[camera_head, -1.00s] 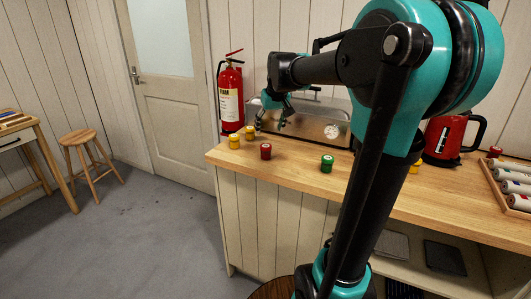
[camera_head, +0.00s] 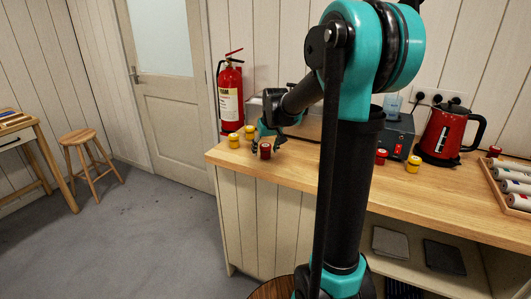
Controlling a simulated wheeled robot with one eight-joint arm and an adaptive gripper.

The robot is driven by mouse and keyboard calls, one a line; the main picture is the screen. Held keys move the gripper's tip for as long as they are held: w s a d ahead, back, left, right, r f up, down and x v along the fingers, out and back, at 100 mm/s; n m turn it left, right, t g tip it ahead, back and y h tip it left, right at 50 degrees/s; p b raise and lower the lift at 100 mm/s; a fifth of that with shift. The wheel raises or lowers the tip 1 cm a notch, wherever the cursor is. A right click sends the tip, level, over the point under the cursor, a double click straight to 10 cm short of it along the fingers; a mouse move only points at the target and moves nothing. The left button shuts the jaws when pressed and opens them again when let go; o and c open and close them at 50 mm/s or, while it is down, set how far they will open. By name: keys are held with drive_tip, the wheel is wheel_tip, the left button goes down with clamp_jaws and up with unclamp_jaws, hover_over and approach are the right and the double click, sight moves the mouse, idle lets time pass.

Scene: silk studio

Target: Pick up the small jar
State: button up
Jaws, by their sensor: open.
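Several small jars stand upright on the wooden counter (camera_head: 440,188). Another red jar (camera_head: 381,157) and a yellow jar (camera_head: 413,164) stand right of my arm. My gripper (camera_head: 268,142) is low over the counter, close behind the left red jar; it is open. Its fingertips are small and partly covered by that jar, so I cannot tell whether they touch it.
A red fire extinguisher (camera_head: 231,98) stands behind the counter's left end. A dark box (camera_head: 397,135), a red kettle (camera_head: 450,132) and a tray of rolls (camera_head: 508,184) occupy the right side. My arm hides the counter's middle and most of the metal case behind.

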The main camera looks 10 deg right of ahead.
drive_tip(key=shift+c, duration=0.6)
drive_tip(key=c, duration=1.2)
drive_tip(key=shift+o, duration=0.2)
